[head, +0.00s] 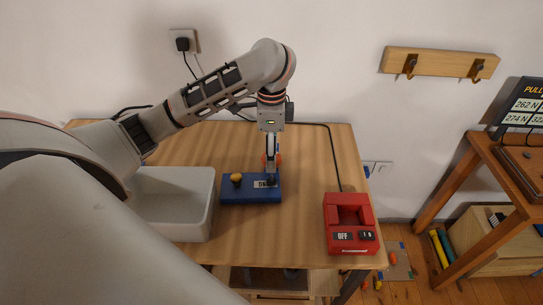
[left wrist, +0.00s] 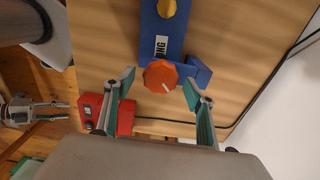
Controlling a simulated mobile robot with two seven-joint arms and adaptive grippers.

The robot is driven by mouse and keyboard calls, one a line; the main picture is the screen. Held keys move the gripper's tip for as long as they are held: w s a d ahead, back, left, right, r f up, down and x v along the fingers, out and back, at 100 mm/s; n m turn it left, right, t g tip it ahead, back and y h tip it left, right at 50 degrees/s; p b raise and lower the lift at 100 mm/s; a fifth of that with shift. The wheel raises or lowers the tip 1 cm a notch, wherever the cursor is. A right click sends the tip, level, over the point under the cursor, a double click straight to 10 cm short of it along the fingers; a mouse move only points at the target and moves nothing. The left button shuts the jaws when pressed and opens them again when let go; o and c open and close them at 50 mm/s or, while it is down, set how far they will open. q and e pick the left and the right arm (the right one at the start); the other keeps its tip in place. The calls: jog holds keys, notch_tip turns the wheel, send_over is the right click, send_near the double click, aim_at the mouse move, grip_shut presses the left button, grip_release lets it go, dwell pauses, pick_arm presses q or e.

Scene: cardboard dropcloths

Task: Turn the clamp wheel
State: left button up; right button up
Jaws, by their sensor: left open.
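The clamp wheel is an orange-red faceted knob with a white mark (left wrist: 162,74). It sits at one end of a blue base (left wrist: 177,30) with a label and a yellow knob. In the head view the blue base (head: 235,194) lies on the wooden table, and my gripper hides most of the wheel. My left gripper (head: 270,180) points down over the wheel. In the left wrist view its fingers (left wrist: 160,84) are open, one on each side of the wheel, with visible gaps. What looks like my right gripper (left wrist: 45,110) shows small at the left edge, away from the table.
A red device labelled OFF (head: 350,242) stands at the table's right front, its cable running to the back. A white bin (head: 205,222) stands left of the blue base. The wooden table (head: 300,165) is clear between base and red device. A wall hook rail (head: 440,63) hangs behind.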

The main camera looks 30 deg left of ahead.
pick_arm(q)
jog(key=shift+f, duration=0.4)
pick_arm(e)
jog(key=shift+w+a+r, duration=0.1)
jog(key=shift+a+r, duration=0.05)
jog(key=shift+a, duration=0.2)
pick_arm(q)
jog(key=c, duration=1.1)
pick_arm(e)
jog(key=shift+d+f, duration=0.15)
jog(key=shift+f, duration=0.05)
pick_arm(q)
jog(key=shift+a, duration=0.1)
pick_arm(e)
jog(key=shift+d, duration=0.1)
